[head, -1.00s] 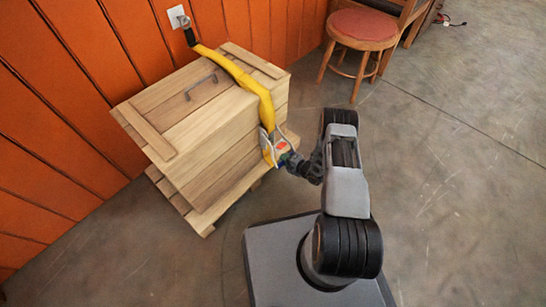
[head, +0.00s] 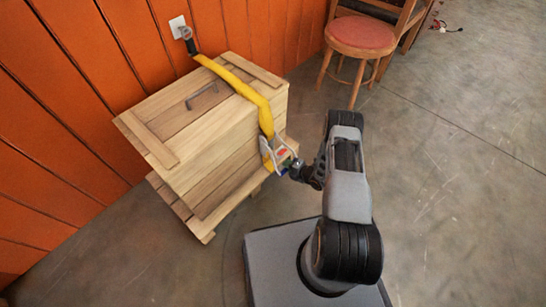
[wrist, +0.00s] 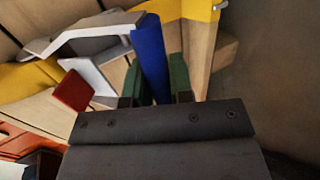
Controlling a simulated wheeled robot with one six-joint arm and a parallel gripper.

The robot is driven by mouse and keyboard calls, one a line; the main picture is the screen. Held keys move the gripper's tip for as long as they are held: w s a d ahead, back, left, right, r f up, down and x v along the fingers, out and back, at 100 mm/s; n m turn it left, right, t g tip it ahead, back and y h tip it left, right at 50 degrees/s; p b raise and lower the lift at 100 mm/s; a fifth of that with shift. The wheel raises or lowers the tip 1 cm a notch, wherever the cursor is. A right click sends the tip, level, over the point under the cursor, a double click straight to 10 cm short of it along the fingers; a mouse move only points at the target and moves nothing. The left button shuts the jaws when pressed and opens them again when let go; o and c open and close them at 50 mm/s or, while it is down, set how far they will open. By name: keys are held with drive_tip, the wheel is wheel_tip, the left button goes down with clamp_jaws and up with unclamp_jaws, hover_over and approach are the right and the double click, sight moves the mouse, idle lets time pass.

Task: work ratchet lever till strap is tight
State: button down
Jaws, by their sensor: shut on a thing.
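A yellow strap (head: 236,82) runs from a hook on the wall, over the top of a wooden crate (head: 200,128) and down its near side to a metal ratchet (head: 268,150). In the wrist view the ratchet's pale metal frame (wrist: 92,38) and a red part (wrist: 73,91) show left of a blue lever grip (wrist: 149,58). My gripper (head: 291,170) is at the ratchet beside the crate. Its green-padded fingers are on either side of the blue grip, shut on it. The strap's tightness cannot be told; the lower strap is partly hidden.
The crate rests on a wooden pallet (head: 203,229) beside an orange plank wall (head: 60,150). A wall plate (head: 177,26) is near the strap's hook. A stool with a red seat (head: 361,33) stands behind my arm.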

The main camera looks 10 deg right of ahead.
drive_tip(key=c, duration=1.9)
unclamp_jaws()
drive_tip(key=s+r+p, duration=0.1)
drive_tip(key=p, duration=0.1)
drive_tip(key=s+d+r+g+p, duration=0.1)
drive_tip(key=s+r+p, duration=0.1)
drive_tip(key=s+r+g+h+p, duration=0.1)
drive_tip(key=r+p, duration=0.1)
drive_tip(key=shift+s+d+r, duration=0.1)
drive_tip(key=shift+s+d, duration=0.1)
drive_tip(key=shift+d, duration=0.15)
drive_tip(key=r+p, duration=0.2)
drive_tip(key=r+g+h+p, duration=0.1)
drive_tip(key=r+p, duration=0.1)
drive_tip(key=r, duration=0.1)
drive_tip(key=d+r+g+p, duration=0.1)
drive_tip(key=r+p, duration=0.1)
drive_tip(key=p, duration=0.1)
drive_tip(key=shift+s+d+r+h, duration=0.1)
drive_tip(key=shift+s+r+h, duration=0.1)
drive_tip(key=shift+s+h, duration=0.15)
clamp_jaws()
drive_tip(key=o, duration=0.6)
unclamp_jaws()
drive_tip(key=shift+d, duration=0.1)
drive_tip(key=o, duration=0.6)
drive_tip(key=shift+w, duration=0.1)
drive_tip(key=shift+r, duration=0.1)
drive_tip(key=shift+p+v, duration=2.35)
drive_tip(key=shift+v, duration=1.55)
